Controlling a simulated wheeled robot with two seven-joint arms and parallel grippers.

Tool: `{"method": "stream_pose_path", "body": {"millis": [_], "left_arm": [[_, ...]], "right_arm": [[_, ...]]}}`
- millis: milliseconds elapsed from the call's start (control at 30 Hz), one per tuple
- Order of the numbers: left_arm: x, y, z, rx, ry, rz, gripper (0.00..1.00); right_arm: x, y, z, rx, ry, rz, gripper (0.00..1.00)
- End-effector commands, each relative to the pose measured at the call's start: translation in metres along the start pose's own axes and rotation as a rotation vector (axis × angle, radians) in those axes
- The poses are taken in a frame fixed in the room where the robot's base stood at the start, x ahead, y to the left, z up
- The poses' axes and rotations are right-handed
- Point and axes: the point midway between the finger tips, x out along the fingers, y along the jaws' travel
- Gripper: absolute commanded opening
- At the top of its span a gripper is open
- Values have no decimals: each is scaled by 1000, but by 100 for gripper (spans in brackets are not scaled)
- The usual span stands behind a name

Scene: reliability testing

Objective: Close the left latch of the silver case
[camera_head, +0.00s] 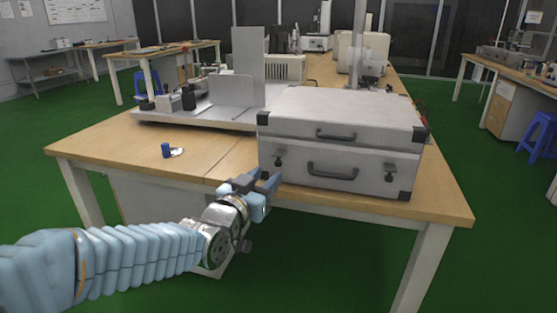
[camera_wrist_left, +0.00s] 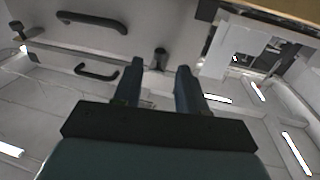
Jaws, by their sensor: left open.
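The silver case (camera_head: 340,150) stands lid down near the front edge of the table, with dark corners and two dark handles on its front. Its left latch (camera_head: 278,160) is a small dark piece near the seam; I cannot tell exactly how it is set. My left gripper (camera_head: 266,182) is open and empty, just in front of and below the left latch. In the left wrist view, which is turned upside down, the left latch (camera_wrist_left: 160,58) lies between and beyond the fingertips (camera_wrist_left: 158,70), apart from them. My right gripper is not in view.
The right latch (camera_head: 389,174) is on the case's far right front. A small blue cap (camera_head: 165,150) lies left of the case. The table's front left is mostly clear.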

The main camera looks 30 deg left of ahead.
Motion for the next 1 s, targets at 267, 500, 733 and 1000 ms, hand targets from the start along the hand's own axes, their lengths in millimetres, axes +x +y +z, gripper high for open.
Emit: {"method": "stream_pose_path", "body": {"millis": [267, 500, 733, 1000], "left_arm": [[57, 0, -1, -2, 0, 1, 41], [74, 0, 0, 0, 0, 0, 41], [75, 0, 0, -1, 1, 0, 41], [74, 0, 0, -1, 1, 0, 2]], "right_arm": [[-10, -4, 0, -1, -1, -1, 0], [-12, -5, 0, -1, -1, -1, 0], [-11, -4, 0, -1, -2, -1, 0], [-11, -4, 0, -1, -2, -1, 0]]}}
